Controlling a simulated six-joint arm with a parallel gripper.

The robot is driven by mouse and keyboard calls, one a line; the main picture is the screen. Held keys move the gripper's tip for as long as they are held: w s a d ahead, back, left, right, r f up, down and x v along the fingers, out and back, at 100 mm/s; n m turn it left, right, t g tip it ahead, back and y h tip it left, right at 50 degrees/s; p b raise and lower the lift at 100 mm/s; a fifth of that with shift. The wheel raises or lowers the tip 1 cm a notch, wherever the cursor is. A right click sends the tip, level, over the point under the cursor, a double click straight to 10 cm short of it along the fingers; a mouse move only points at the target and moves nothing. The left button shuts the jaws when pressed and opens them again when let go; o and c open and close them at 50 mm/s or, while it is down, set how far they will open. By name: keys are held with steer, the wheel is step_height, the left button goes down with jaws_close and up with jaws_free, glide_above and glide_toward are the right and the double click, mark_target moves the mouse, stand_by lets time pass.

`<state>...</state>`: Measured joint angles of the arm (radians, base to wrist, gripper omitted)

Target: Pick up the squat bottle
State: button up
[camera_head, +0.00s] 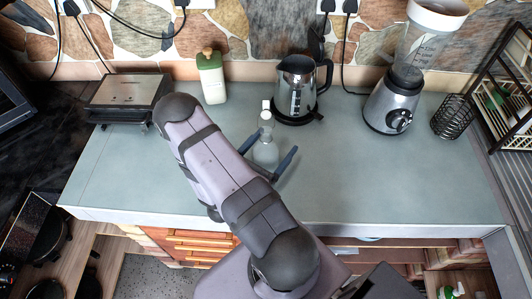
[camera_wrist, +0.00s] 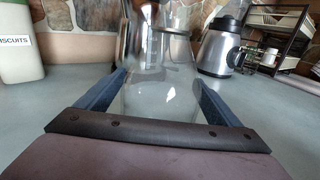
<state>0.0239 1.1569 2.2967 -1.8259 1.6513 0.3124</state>
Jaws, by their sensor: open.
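The squat bottle (camera_head: 265,153) is clear glass, with a pale top, and stands upright on the grey-green counter. My gripper (camera_head: 272,147) is open, with one blue finger on each side of the bottle. In the wrist view, the bottle (camera_wrist: 162,92) shows as a see-through body between the two spread fingers of my gripper (camera_wrist: 159,78). I cannot tell whether either finger touches the glass. My arm and the gripper's palm hide part of the bottle's near side and base.
A steel kettle (camera_head: 296,93) stands close behind the bottle. A green-and-white biscuit jar (camera_head: 213,82) and a toaster (camera_head: 128,91) are at the back left. A blender (camera_head: 389,108), a wire holder (camera_head: 452,117) and a rack are right. The right front counter (camera_head: 400,180) is clear.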

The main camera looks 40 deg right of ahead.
mark_target(269, 128)
steer(key=c, duration=1.8)
steer(key=shift+o, duration=0.2)
steer(key=shift+r, duration=0.4)
steer(key=shift+r+b, duration=0.65)
steer(key=shift+r, duration=3.8)
steer(key=shift+r, duration=0.2)
